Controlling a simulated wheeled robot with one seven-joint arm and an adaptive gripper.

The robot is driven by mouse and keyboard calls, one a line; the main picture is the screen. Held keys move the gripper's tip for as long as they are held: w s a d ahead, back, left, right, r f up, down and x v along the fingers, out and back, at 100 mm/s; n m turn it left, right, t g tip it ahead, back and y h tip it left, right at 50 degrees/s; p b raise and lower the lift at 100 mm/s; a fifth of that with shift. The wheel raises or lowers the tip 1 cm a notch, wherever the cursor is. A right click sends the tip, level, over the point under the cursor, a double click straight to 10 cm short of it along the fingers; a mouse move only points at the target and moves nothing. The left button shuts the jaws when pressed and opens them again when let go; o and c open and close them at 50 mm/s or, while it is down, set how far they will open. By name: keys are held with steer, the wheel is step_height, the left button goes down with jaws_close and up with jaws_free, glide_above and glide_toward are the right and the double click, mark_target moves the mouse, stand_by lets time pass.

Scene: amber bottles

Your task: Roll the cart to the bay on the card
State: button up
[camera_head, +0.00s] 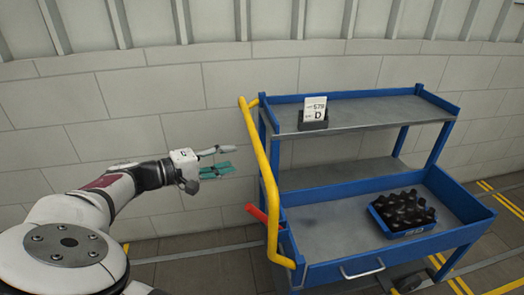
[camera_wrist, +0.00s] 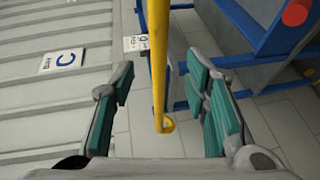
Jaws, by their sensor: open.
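The blue cart (camera_head: 345,270) stands against the wall at the right in the head view. Its upright yellow handle (camera_head: 268,180) is on its left side. The card (camera_head: 315,108) stands in a dark holder on the top shelf and shows a large D; its smaller print seems to read 579. My gripper (camera_head: 221,161) is open and empty, left of the handle and apart from it. In the wrist view the handle (camera_wrist: 159,60) shows between the open fingers, seemingly beyond their tips.
A blue crate (camera_head: 408,232) of dark bottles sits in the cart's lower tray. A red lever (camera_head: 257,213) sticks out beside the handle. Yellow floor lines (camera_head: 508,205) show at right. A sign with C (camera_wrist: 62,61) is on the pale surface in the wrist view.

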mark_target(259, 152)
steer(key=x, duration=1)
steer(key=shift+w+d+p, duration=0.25)
steer(key=shift+d+p, duration=0.05)
steer(key=shift+p, duration=0.05)
jaws_close()
